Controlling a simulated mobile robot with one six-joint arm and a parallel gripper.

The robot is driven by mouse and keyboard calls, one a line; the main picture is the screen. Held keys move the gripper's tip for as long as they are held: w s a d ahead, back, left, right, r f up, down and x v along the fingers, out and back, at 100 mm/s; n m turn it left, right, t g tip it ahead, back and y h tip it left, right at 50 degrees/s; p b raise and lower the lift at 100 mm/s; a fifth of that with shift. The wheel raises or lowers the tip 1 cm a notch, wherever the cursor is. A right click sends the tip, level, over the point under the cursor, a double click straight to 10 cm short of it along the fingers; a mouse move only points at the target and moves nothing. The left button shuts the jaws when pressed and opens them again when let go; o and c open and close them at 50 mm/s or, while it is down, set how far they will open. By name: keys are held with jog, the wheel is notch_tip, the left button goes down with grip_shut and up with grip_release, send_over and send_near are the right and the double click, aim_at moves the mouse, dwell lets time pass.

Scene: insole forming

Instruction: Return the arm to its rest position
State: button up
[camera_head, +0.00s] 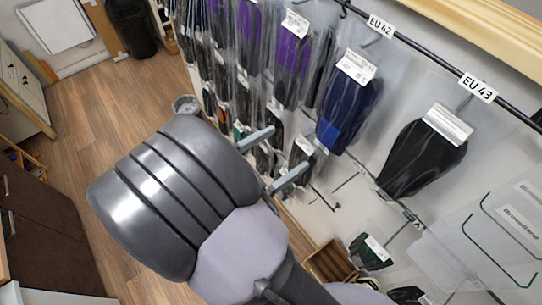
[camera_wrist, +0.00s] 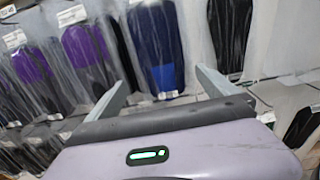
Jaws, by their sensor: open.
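My gripper (camera_head: 272,158) is in the middle of the head view, its two grey fingers spread apart with nothing between them. It points toward a wall rack of bagged insoles. In the wrist view my gripper (camera_wrist: 160,88) also shows both fingers apart and empty. A blue insole in a clear bag (camera_head: 345,108) hangs just beyond the fingers; it also shows between them in the wrist view (camera_wrist: 157,45). I cannot tell the exact gap between fingers and bags. My arm's large grey links cover part of the floor and the lower rack.
A black bagged insole (camera_head: 425,155) hangs at right under the EU 43 label (camera_head: 478,87). Purple bagged insoles (camera_head: 291,60) hang further left. A wooden box (camera_head: 330,262) stands low beneath the rack. Wooden floor (camera_head: 95,110) is open at left, beside dark cabinets (camera_head: 40,235).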

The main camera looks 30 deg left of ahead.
jog(key=d+f+m+g+h+b, duration=0.1)
jog(key=d+f+m+g+b, duration=0.4)
jog(key=d+m+g+b, duration=0.45)
jog(key=d+f+m+g+h+b, duration=0.2)
jog(key=d+f+m+g+b, duration=0.3)
jog(key=d, duration=0.7)
jog(key=s+d+f+m+t+y+b, duration=0.2)
jog(key=d+f+m+y+b, duration=0.1)
jog(key=m+b, duration=0.4)
jog(key=s+d+f+m+t+y+b, duration=0.2)
jog(key=f+m+y+b, duration=0.3)
jog(key=m, duration=0.9)
jog(key=s+d+y+b, duration=0.1)
jog(key=y+b, duration=0.2)
jog(key=shift+s+y+b, duration=0.25)
jog(key=shift+y+b, duration=0.05)
jog(key=shift+d+m, duration=0.1)
jog(key=shift+m, duration=0.15)
